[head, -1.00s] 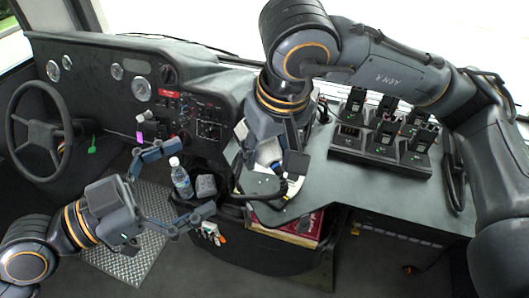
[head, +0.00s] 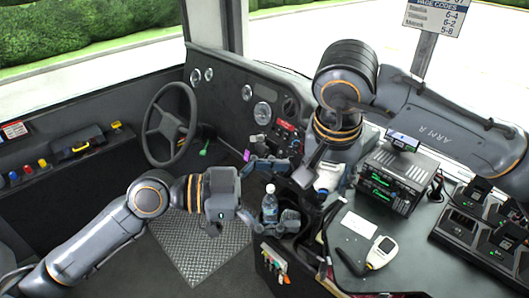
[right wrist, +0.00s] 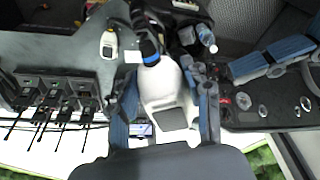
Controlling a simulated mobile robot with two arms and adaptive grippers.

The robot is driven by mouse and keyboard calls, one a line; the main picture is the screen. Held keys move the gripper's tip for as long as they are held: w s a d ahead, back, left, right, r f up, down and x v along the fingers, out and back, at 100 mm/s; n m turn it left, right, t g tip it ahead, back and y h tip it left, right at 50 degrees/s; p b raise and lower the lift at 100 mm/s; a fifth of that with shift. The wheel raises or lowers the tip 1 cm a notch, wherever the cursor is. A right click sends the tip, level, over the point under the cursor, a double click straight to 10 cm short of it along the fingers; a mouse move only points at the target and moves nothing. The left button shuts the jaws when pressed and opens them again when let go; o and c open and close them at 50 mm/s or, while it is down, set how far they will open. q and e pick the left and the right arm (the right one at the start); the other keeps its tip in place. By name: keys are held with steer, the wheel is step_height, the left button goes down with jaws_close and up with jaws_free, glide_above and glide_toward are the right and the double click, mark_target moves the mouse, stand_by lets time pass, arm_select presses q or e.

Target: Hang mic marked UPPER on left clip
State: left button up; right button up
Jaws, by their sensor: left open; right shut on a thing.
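My right gripper (right wrist: 167,115) is shut on a white mic (right wrist: 163,82) with a grey panel and a dark, blue-banded end. The held mic also shows in the head view (head: 328,177), partly hidden by my right arm. No marking on it is legible. I cannot make out the clips.
A radio stack (head: 397,181) with green displays stands on the desk (head: 350,228). Several handheld radios sit in a charger (head: 470,241) at the right. The steering wheel (head: 170,125) and dashboard are behind. Open floor lies left of the console.

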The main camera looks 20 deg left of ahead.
arm_select(q)
steer(key=w+a+g, duration=0.2)
steer(key=w+a, duration=0.1)
steer(key=w, duration=0.2)
arm_select(e)
steer(key=shift+w, duration=0.1)
arm_select(q)
steer(key=m+g+h, duration=0.2)
steer(key=m+g, duration=0.2)
glide_toward(320, 163)
steer(key=d, duration=1)
steer(key=shift+w+f, duration=0.35)
steer(key=shift+f, duration=0.05)
steer(key=shift+c, duration=0.4)
steer(key=shift+g, duration=0.3)
steer(key=c, duration=0.5)
steer(key=shift+c, duration=0.3)
arm_select(e)
steer(key=o, duration=1.1)
steer(key=shift+r, duration=0.1)
